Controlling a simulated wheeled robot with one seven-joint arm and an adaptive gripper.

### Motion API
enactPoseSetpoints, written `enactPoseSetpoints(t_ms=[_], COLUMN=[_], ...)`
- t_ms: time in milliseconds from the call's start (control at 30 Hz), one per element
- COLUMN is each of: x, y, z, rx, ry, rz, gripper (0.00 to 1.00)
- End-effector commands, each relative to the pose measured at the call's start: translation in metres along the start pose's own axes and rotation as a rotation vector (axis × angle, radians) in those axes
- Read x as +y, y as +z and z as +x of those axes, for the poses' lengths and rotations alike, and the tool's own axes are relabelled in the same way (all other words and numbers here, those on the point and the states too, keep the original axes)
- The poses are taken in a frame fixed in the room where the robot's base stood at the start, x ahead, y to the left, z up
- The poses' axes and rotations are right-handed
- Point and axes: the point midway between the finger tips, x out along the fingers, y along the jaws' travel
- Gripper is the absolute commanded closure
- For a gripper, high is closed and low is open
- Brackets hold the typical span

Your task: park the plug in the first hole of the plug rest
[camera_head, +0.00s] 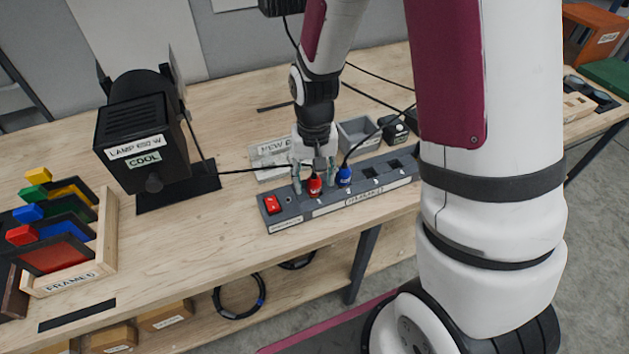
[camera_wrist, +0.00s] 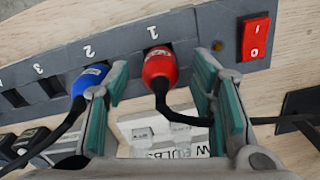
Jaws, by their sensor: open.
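A red plug (camera_head: 315,187) sits in socket 1 of the grey power strip (camera_head: 290,217); it also shows in the wrist view (camera_wrist: 160,68). Its black cord runs toward the lamp box (camera_head: 145,140). My gripper (camera_head: 314,180) is open, with one finger on each side of the red plug. In the wrist view my gripper (camera_wrist: 161,72) shows gaps between the fingers and the plug. A blue plug (camera_head: 344,176) sits in socket 2, close beside one finger. I cannot identify the plug rest for certain; a dark holder with openings (camera_head: 592,92) lies at the far right.
A red switch (camera_head: 272,204) is at the strip's left end. Behind the strip are a white labelled box (camera_head: 270,152), a grey open bin (camera_head: 357,133) and a small black block (camera_head: 395,130). Cords cross the table. The framed rack (camera_head: 72,275) stands at left.

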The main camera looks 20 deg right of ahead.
Motion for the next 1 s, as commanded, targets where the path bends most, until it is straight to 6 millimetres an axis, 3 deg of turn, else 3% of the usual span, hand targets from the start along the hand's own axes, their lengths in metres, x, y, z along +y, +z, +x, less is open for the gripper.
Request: enactPoseSetpoints(t_ms=[200,533,767,833,867,933,1000], x=[0.0,0.0,0.0,0.0,0.0,0.0,0.0], y=[0.0,0.0,0.0,0.0,0.0,0.0,0.0], z=[0.017,0.02,0.019,0.019,0.019,0.019,0.019], rx=[-0.001,0.001,0.001,0.001,0.001,0.001,0.001], ry=[0.0,0.0,0.0,0.0,0.0,0.0,0.0], rz=[0.0,0.0,0.0,0.0,0.0,0.0,0.0], gripper=[0.49,0.49,1.0,1.0,0.8,0.96,1.0])
